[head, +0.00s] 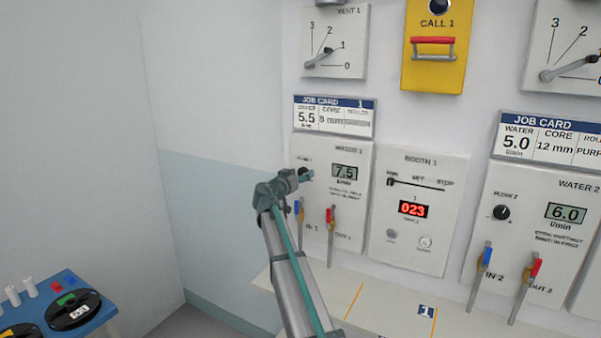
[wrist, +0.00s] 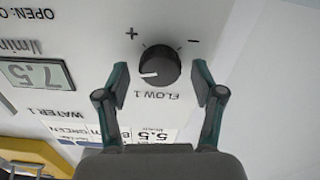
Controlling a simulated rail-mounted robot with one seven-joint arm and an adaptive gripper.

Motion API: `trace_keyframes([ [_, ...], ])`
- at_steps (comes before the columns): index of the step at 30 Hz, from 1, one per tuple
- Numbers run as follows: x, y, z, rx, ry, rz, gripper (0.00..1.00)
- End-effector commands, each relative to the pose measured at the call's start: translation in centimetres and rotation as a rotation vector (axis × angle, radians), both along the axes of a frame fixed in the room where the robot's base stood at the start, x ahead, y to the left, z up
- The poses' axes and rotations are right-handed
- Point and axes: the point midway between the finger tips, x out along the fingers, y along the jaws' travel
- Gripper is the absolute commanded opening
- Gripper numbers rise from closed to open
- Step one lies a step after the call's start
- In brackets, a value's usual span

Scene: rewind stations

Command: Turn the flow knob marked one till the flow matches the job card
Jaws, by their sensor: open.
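The black flow knob marked one (wrist: 158,66) sits on the white Water 1 panel, with plus and minus marks beside it in the wrist view. My gripper (wrist: 160,78) is open, with one finger on each side of the knob and visible gaps to it. In the head view my gripper (head: 306,175) is at the panel and largely hides the knob. The Water 1 display (head: 344,172) reads 7.5 l/min. The job card one (head: 334,116) above it shows water 5.5 and core 8 mm; the roller entry is too blurred to read.
A blue lever (head: 298,211) and a red lever (head: 330,216) hang just below my gripper. The Booth 1 panel (head: 450,215) is to the right, then the Water 2 panel with its knob (head: 502,212) and a 6.0 display. A shelf (head: 375,305) juts out below.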

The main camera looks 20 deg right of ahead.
Motion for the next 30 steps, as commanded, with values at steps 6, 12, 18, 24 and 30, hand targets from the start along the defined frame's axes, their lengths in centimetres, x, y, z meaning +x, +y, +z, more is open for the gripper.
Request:
trace_keyframes([
  [6,0.23,-0.3,-0.03,0.0,0.0,0.001,0.68],
  [12,0.21,-0.27,-0.04,0.0,0.0,0.001,0.56],
  [18,0.21,-0.26,-0.04,0.0,0.0,0.001,0.23],
  [24,0.2,-0.25,-0.06,-0.001,0.002,0.001,0.08],
  [30,0.22,-0.25,-0.25,-0.02,0.026,0.001,0.08],
])
